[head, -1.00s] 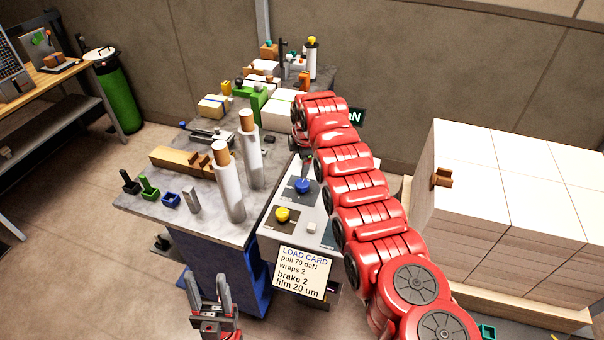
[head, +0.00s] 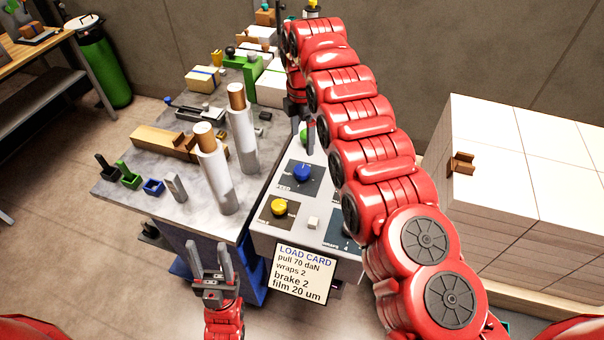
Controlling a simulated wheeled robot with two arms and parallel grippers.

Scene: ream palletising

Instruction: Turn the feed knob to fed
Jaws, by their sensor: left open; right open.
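The control panel (head: 265,238) slopes at the front right of the bench. A blue knob (head: 302,172) sits on a dark plate whose small label seems to read FEED; its exact setting is too small to read. A yellow knob (head: 279,207) is nearer, and a green knob (head: 303,135) is farther back. My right gripper (head: 302,128) points down over the panel's far end, by the green knob and beyond the blue one. It is open and partly hidden by my arm; I cannot tell whether it touches anything. My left gripper (head: 209,248) is open and empty, low in front of the bench.
The load card (head: 302,273) hangs at the panel's front edge. Two film rolls (head: 242,128) stand upright on the bench (head: 115,191), left of the panel. A pale square button (head: 313,223) is on the panel. A stack of reams (head: 490,150) stands at the right.

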